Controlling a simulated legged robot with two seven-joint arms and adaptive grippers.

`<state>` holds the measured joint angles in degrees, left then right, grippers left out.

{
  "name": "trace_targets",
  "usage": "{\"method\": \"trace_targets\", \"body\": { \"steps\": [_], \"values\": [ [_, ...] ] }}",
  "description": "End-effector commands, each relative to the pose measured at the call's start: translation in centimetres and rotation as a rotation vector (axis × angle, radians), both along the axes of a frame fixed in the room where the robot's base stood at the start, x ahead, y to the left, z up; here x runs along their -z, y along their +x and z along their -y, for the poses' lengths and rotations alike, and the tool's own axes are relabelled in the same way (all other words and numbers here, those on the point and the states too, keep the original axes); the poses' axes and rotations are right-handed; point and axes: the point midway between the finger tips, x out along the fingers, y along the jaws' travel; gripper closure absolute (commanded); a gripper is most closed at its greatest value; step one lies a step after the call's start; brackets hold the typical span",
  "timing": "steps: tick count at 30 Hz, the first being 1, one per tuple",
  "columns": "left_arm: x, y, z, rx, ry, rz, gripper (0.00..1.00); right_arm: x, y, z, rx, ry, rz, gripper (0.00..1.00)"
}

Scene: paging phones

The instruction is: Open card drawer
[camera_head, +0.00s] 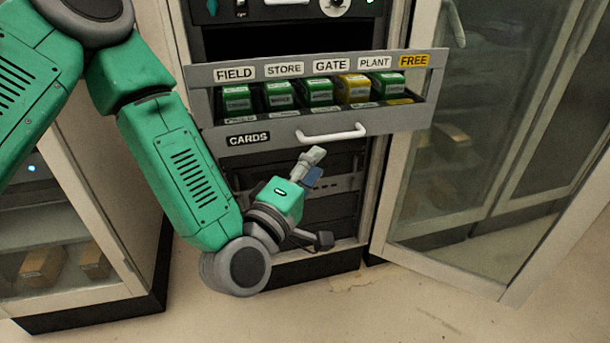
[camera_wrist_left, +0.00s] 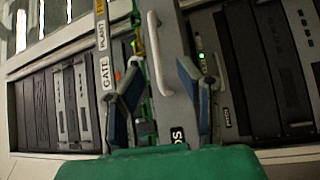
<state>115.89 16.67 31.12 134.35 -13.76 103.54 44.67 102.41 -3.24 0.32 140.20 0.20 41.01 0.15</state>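The card drawer (camera_head: 285,137) is pulled out of the cabinet, with its contents visible from above. Its front bears a CARDS label and a white bar handle (camera_head: 331,133). Several green cards (camera_head: 318,92) and one yellow card (camera_head: 353,88) stand in it, behind labels FIELD, STORE, GATE, PLANT and FREE. My left gripper (camera_head: 313,164) is just below the handle, apart from it. In the left wrist view its two fingers (camera_wrist_left: 160,92) are spread with nothing between the tips; the handle (camera_wrist_left: 160,55) lies beyond them. My right gripper is not in view.
A glass door (camera_head: 470,150) stands open on the right of the cabinet. Dark rack units (camera_head: 335,205) fill the cabinet below the drawer. A glazed cabinet (camera_head: 70,235) with brown boxes stands at left. The floor (camera_head: 400,315) in front is clear.

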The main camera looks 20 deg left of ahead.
Motion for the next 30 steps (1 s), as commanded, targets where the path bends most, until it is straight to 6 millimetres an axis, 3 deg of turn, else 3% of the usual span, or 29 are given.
{"method": "trace_targets", "body": {
  "steps": [7, 23, 26, 29, 30],
  "values": [
    [0.5, -2.9, -0.7, 0.0, -0.002, -0.002, 0.69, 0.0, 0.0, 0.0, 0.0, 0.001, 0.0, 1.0],
    [0.7, -3.2, -0.7, 0.001, 0.005, -0.005, 0.69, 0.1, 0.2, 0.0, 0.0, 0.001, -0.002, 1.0],
    [2.5, -3.5, -0.4, 0.022, 0.068, -0.053, 0.69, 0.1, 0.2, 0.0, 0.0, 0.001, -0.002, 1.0],
    [7.0, -4.6, 0.1, 0.083, 0.227, -0.173, 0.69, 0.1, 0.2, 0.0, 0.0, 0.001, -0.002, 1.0],
    [9.5, -5.4, 0.2, 0.119, 0.315, -0.238, 0.69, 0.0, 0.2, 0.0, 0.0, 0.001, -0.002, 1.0]
  ]
}}
